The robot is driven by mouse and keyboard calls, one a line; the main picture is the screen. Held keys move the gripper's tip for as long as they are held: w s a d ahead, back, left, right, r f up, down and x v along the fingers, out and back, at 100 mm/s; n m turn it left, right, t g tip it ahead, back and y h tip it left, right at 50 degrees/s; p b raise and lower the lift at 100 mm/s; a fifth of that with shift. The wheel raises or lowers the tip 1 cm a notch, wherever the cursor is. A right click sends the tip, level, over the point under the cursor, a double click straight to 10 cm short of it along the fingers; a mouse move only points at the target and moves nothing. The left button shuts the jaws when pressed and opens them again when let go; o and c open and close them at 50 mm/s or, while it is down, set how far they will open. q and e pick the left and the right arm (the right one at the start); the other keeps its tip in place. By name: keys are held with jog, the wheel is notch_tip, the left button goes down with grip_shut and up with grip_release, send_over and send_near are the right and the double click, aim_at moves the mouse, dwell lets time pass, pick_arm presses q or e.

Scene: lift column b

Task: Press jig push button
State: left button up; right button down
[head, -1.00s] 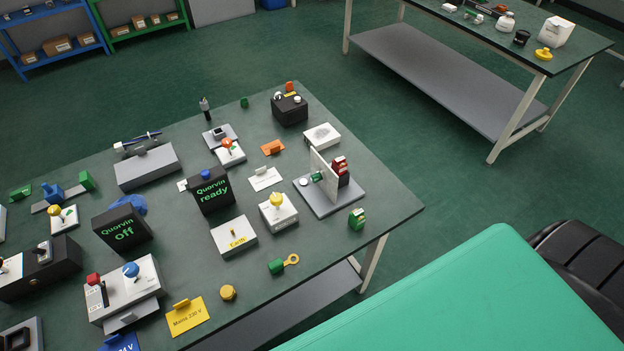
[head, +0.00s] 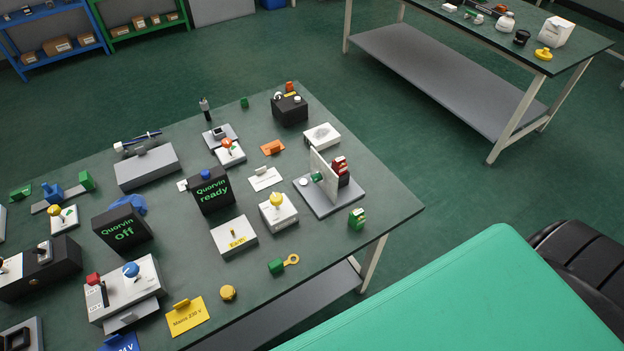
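The jig stands near the right end of the table. It has a grey base plate (head: 336,206) with an upright white panel (head: 327,177) on it. A green push button (head: 316,176) sticks out from the left face of the panel. A red block (head: 340,165) with a dark lower part is on the panel's other side. A small pale round piece (head: 304,182) sits on the plate left of the button. Neither of my grippers is in view, and nothing touches the jig.
The table (head: 330,250) is crowded. Near the jig are a white box with a yellow knob (head: 277,203), a green block (head: 357,219), a white plate (head: 322,136) and a black "Quorvin ready" display (head: 212,191). A second table (head: 450,85) stands behind, with floor between.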

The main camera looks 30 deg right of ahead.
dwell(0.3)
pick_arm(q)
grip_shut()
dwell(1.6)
